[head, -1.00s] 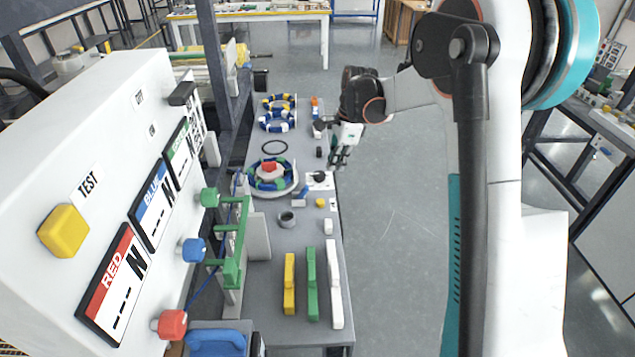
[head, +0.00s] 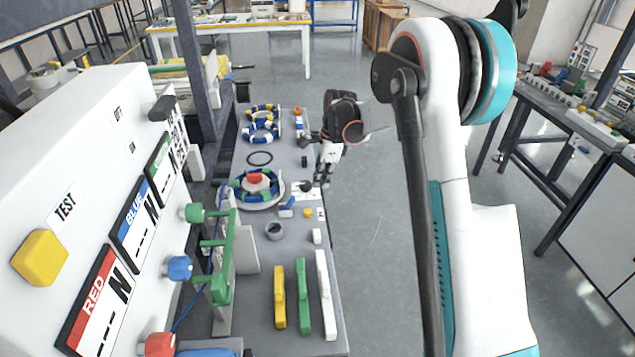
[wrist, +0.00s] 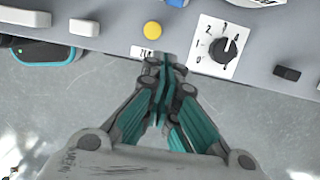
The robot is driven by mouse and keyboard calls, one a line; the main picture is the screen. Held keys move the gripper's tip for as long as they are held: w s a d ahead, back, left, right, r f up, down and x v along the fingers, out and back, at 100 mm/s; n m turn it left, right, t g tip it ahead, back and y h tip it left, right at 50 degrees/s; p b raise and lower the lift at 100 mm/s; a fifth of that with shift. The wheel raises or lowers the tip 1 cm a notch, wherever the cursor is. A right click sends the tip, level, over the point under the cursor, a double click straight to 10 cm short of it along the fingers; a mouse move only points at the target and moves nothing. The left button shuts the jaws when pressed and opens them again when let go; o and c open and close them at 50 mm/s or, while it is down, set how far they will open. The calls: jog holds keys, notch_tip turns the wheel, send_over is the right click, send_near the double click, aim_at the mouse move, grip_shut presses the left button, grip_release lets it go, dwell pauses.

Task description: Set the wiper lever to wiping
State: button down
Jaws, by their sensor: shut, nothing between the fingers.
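No part is marked as the wiper lever, so I cannot tell for certain which it is. A small blue piece (head: 287,207) stands beside the round plate (head: 262,204) with coloured segments; its blue end shows at the top of the wrist view (wrist: 176,3). A black knob (wrist: 229,46) sits on a white numbered dial plate (wrist: 213,60). A small black part (wrist: 287,73) lies right of the dial. My gripper (wrist: 165,68) is shut and empty at the bench edge, between a yellow button (wrist: 153,29) and the dial. In the head view it (head: 322,184) is beside the bench's right edge.
The grey bench (head: 260,300) carries a white block (head: 317,236), a grey cup (head: 274,230) and yellow, green and white bars (head: 325,295). A white control panel (head: 90,200) and green frame (head: 222,255) stand left. Open floor lies right of the bench.

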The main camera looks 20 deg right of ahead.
aim_at(289, 204)
jog(key=f, duration=0.2)
jog(key=a+f+b, duration=0.1)
jog(key=f, duration=0.2)
jog(key=f+b, duration=0.1)
jog(key=f, duration=0.2)
jog(key=shift+w+a, duration=0.15)
jog(key=shift+a, duration=0.1)
jog(key=a, duration=0.2)
jog(key=a+r+b, duration=0.1)
jog(key=shift+w+r, duration=0.1)
jog(key=shift+w, duration=0.15)
jog(key=shift+w+a+r, duration=0.15)
jog(key=shift+a+r, duration=0.1)
jog(key=shift+a, duration=0.1)
